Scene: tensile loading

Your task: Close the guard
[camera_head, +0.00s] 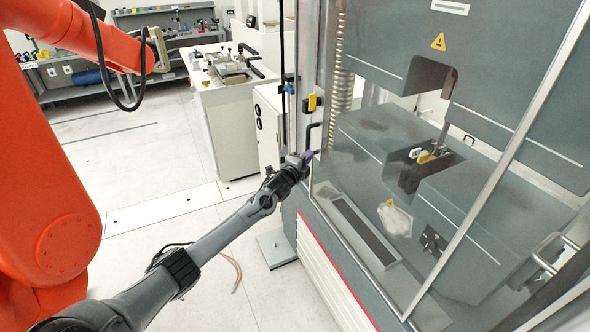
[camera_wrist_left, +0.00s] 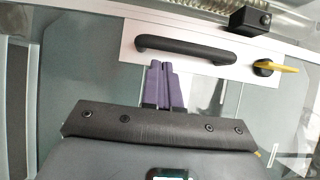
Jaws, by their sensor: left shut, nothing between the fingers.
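The guard is a clear panel in a metal frame (camera_head: 303,60) on the front of the grey testing machine. A black bar handle (camera_head: 313,132) is on the frame's left upright. In the left wrist view the handle (camera_wrist_left: 195,46) lies across a pale metal strip. My left gripper (camera_head: 308,157) is at the lower end of the handle in the head view. Its purple fingers (camera_wrist_left: 160,64) are shut together with nothing between them. They are beside the handle, not around it; I cannot tell whether they touch the frame. My right gripper is not in view.
A yellow latch piece (camera_head: 312,103) sits above the handle. A bent metal handle (camera_head: 550,254) is at the machine's right. A white clear-sided bag-like item (camera_head: 394,218) shows behind the panel. A large orange robot arm (camera_head: 45,200) stands at left. The floor between is mostly clear.

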